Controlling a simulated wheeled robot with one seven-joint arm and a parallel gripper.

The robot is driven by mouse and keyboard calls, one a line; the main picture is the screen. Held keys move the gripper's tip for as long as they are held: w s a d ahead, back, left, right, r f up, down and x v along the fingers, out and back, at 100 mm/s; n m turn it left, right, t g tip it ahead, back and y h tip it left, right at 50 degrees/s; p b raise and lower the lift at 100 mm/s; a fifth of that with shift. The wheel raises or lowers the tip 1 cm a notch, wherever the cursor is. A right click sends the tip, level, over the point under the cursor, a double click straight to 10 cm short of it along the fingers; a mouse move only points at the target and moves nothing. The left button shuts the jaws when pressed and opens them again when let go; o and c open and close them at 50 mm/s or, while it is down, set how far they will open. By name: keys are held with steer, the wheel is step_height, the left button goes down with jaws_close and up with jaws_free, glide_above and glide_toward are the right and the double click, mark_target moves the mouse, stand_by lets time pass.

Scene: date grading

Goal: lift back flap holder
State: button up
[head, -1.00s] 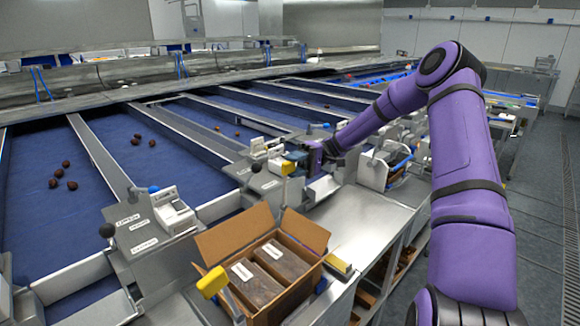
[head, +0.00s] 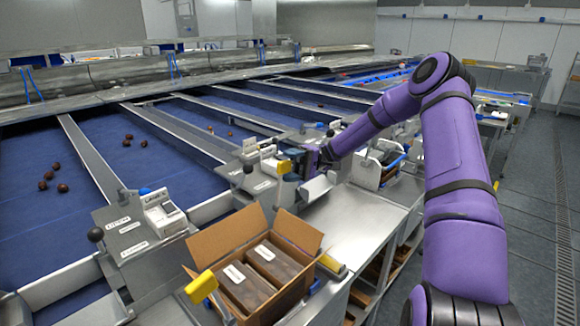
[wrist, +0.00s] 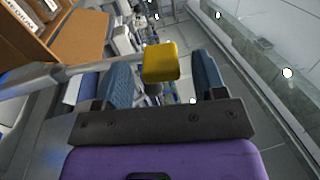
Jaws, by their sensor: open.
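A yellow block (wrist: 160,62) on the end of a metal bar (wrist: 50,75) shows in the wrist view, ahead of and between my gripper's two blue fingers (wrist: 163,82). The fingers are apart, one on each side of the block; I cannot tell whether either touches it. The wrist view shows a brown carton flap (wrist: 78,38) at upper left. A second yellow-ended holder (head: 201,287) stands at the carton's front left.
A yellow piece (head: 331,265) lies at the carton's right side. Weighing units (head: 162,215) line the blue belts (head: 90,180). A steel counter (head: 352,222) right of the carton is mostly clear. The aisle floor (head: 535,220) is open at the right.

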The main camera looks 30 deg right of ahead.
steer(key=v, duration=1)
steer(key=shift+d, duration=0.4)
steer(key=shift+w+f, duration=0.1)
steer(key=shift+w, duration=0.05)
